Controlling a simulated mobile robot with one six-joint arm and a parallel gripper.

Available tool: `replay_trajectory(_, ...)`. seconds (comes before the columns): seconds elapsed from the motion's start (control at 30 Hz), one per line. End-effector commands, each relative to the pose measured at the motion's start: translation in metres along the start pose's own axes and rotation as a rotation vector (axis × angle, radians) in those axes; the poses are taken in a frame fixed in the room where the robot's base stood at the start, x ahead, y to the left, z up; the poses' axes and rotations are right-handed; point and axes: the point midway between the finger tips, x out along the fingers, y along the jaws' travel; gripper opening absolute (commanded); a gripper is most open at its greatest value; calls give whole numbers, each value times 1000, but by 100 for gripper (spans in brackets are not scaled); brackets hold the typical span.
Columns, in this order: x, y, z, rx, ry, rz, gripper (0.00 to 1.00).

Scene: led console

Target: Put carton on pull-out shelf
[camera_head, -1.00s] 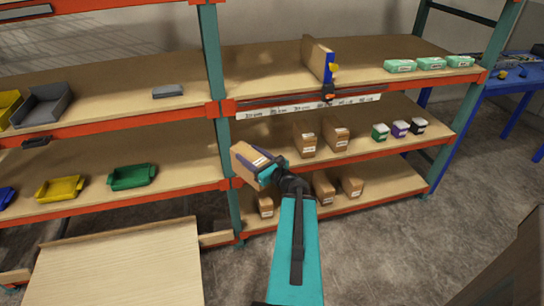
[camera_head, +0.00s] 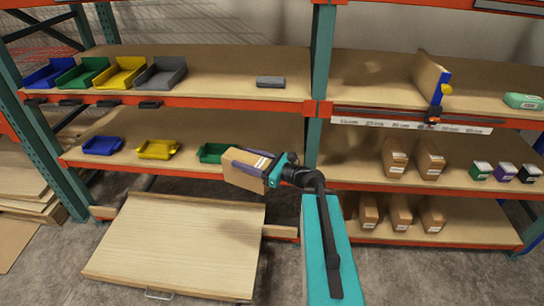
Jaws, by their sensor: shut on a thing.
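A brown carton (camera_head: 243,174) with a white label is held in my gripper (camera_head: 272,172), which is shut on it. The carton is tilted in the air, in front of the left bay's middle shelf, and hides part of a green bin. The pull-out shelf (camera_head: 175,245) is a light wooden board extended at the bottom of the left bay, with a metal handle (camera_head: 160,294) at its front edge. Its surface is bare. My gripper is above and to the right of the pull-out shelf.
Blue (camera_head: 102,145), yellow (camera_head: 157,149) and green (camera_head: 212,153) bins stand on the left middle shelf. More bins stand above. A teal upright (camera_head: 320,75) divides the bays. Several cartons (camera_head: 396,158) and small boxes stand at right.

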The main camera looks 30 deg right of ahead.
Motion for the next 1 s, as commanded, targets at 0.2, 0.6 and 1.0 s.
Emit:
replay_trajectory(0.2,44,57,10,1,-4,162,0)
replay_trajectory(0.6,83,127,17,3,0,350,0)
replay_trajectory(1.0,85,132,18,3,0,362,0)
